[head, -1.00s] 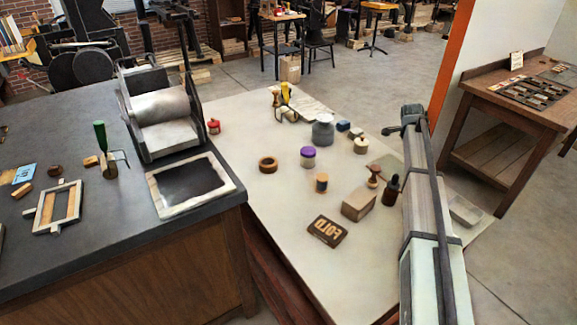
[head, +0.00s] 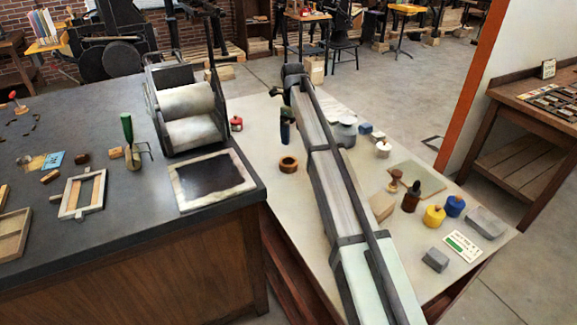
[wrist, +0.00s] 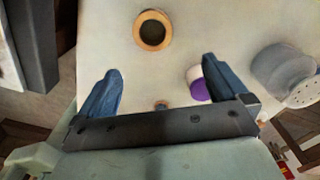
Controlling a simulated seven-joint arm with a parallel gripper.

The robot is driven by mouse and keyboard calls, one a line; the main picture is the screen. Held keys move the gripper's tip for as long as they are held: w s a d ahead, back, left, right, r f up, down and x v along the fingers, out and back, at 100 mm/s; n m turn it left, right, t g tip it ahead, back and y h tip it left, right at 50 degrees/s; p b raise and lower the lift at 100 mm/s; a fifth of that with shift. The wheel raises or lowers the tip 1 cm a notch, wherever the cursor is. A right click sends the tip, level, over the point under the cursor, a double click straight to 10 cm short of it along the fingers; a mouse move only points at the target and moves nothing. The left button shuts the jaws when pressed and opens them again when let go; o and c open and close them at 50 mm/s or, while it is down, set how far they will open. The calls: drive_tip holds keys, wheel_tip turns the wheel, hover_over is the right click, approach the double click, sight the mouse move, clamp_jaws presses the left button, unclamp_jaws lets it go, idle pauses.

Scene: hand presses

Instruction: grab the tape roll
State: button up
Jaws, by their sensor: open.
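The tape roll is a brown ring (head: 288,169) lying flat on the pale table, close to the dark bench. It also shows in the wrist view (wrist: 152,46) at the top, beyond my fingertips, fully visible with its dark hole. My gripper (head: 286,128) is behind the tape roll in the head view, with a dark blue finger pointing down. In the wrist view my gripper (wrist: 160,80) has its two blue fingers wide apart with nothing held between them. The tape roll is apart from both fingers.
A purple-and-white jar (wrist: 198,84) sits close by my right finger in the wrist view, with a grey canister (wrist: 283,73) farther right. A red-topped pot (head: 236,124) stands behind the roll. Wooden blocks and pots crowd the table's right side.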

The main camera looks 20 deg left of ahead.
drive_tip(key=a, duration=0.1)
hover_over(289, 160)
drive_tip(key=s, duration=0.2)
drive_tip(key=f, duration=0.8)
drive_tip(key=shift+s+d+f, duration=0.15)
drive_tip(key=shift+d+f, duration=0.05)
drive_tip(key=shift+d, duration=0.2)
drive_tip(key=shift+a+f, duration=0.15)
drive_tip(key=shift+f, duration=2.45)
drive_tip(key=c, duration=1)
drive_tip(key=shift+r, duration=0.1)
